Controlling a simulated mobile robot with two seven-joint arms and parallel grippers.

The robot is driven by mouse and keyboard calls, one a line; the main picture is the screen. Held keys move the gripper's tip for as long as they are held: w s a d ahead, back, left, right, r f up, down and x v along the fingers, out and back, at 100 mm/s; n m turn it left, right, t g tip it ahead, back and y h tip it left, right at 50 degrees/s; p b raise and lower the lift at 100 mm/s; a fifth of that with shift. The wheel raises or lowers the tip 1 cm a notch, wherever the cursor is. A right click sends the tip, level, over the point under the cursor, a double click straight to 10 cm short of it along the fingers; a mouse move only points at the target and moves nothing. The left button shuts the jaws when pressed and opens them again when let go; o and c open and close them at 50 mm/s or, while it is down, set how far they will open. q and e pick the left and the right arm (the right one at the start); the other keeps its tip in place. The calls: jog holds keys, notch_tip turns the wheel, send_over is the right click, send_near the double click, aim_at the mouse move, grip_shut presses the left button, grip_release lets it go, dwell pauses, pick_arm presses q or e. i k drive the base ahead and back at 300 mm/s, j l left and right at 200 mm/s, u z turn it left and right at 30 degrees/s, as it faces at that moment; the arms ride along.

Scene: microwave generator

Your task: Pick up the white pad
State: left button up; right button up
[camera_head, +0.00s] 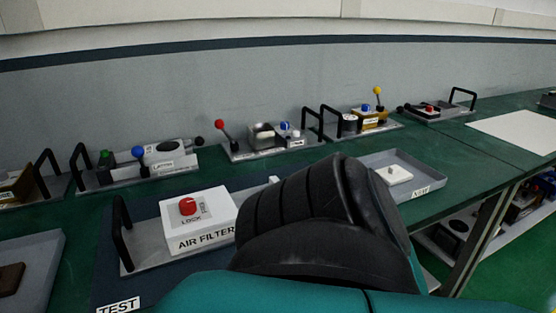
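The white pad (394,174) lies flat in a shallow grey tray (437,177) on the green bench, right of centre. It has a small raised bit on top. The tray has a white label at its front right corner. No gripper of mine can be made out. A large black ribbed part of my arm with a teal section fills the lower middle and hides the tray's left end. I cannot tell where my fingers are relative to the pad.
A white AIR FILTER box (215,211) with a red knob sits on a plate with black handles, left of my arm. Another grey tray (48,257) with a brown pad (11,279) is at far left. Several levered devices line the wall. A white sheet (520,132) lies at right.

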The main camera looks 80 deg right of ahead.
aim_at(392, 175)
jog(key=z, duration=3.35)
jog(key=i+l, duration=0.1)
jog(key=l, duration=0.4)
jog(key=i+l, duration=0.1)
jog(key=l, duration=0.4)
jog(key=i+l, duration=0.1)
jog(key=l, duration=0.45)
